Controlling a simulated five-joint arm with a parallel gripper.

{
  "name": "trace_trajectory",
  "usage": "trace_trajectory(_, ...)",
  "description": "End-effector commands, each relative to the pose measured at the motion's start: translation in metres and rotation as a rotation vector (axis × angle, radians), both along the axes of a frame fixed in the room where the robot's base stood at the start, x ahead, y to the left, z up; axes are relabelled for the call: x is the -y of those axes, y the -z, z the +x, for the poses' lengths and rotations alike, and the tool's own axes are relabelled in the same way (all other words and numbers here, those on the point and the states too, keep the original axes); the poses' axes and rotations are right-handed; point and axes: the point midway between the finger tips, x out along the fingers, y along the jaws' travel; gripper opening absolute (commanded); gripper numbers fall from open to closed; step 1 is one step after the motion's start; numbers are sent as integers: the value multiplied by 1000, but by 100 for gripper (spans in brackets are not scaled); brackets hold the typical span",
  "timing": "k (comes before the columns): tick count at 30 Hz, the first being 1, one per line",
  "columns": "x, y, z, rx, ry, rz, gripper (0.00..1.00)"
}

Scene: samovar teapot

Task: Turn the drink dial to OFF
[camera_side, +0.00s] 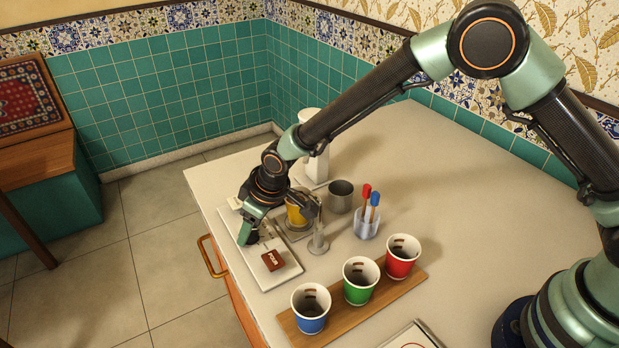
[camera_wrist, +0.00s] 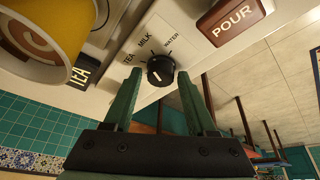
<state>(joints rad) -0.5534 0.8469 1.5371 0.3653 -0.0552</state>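The drink dial (camera_wrist: 159,70) is a black round knob on a white panel in the wrist view, with TEA, MILK and WATER printed around it. A small white mark shows on the knob's face; I cannot tell exactly which setting it points to. No OFF label is readable. My gripper (camera_wrist: 158,78) is open, its green fingertips on either side of the knob with gaps visible. I cannot tell whether either touches it. In the side view my gripper (camera_side: 254,230) is low over the panel (camera_side: 287,275), and the dial is hidden.
A brown POUR button (camera_side: 272,260) sits on the panel beside the dial. A yellow cup (camera_side: 297,215) stands close to my wrist. A metal cup (camera_side: 341,196), a holder (camera_side: 367,225) with red and blue pens, and blue, green and red cups on a board (camera_side: 413,282) stand to the right.

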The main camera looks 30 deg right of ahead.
Motion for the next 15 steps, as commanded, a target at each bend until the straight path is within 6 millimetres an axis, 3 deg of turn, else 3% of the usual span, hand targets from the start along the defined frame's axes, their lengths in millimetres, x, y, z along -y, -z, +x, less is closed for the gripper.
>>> trace_trajectory(1,0,0,0,0,0,0,33)
trace_trajectory(3,0,0,0,0,0,0,6)
trace_trajectory(4,0,0,0,0,0,0,0)
trace_trajectory(15,2,0,1,19,-111,-44,0)
